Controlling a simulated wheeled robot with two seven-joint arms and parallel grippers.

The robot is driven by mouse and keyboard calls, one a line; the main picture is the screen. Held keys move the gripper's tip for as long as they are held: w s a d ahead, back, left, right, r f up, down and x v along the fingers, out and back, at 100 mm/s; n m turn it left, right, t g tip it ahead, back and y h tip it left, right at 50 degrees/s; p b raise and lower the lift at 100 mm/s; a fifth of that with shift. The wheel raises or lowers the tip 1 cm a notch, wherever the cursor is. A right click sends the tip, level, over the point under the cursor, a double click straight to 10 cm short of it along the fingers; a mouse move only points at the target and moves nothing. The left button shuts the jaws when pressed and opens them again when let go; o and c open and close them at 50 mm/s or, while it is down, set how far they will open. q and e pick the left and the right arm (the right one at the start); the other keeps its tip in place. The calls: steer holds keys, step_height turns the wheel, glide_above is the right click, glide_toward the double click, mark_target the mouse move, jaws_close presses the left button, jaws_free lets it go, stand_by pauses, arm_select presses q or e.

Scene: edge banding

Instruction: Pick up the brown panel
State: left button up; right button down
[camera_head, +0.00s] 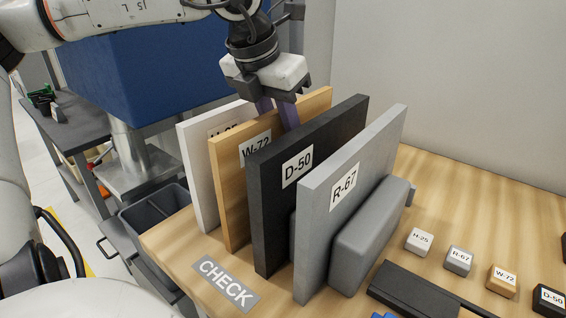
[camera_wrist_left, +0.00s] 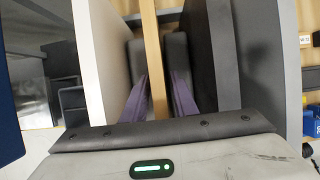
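The brown wood-grain panel (camera_head: 230,180), labelled W-72, stands upright in a row between a white panel (camera_head: 196,170) and a black panel (camera_head: 268,210) labelled D-50. My left gripper (camera_head: 277,112) points down over the panel's upper edge from above. In the left wrist view the brown panel (camera_wrist_left: 153,60) runs as a narrow strip between the two purple-padded fingers (camera_wrist_left: 158,95), one on each side. The fingers are apart, with slim gaps showing beside the panel. Its lower part is hidden behind the black panel in the head view. My right gripper is not in view.
A grey panel (camera_head: 345,205) labelled R-67 stands in front of the black one, against a grey block (camera_head: 372,235). Small labelled blocks (camera_head: 459,260) sit on the right of the wooden table. A CHECK label (camera_head: 226,284) lies at the front. A wall rises behind.

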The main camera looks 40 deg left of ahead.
arm_select(q)
jaws_close()
steer(key=shift+w+r, duration=0.1)
steer(key=shift+r, duration=0.05)
stand_by(1.0)
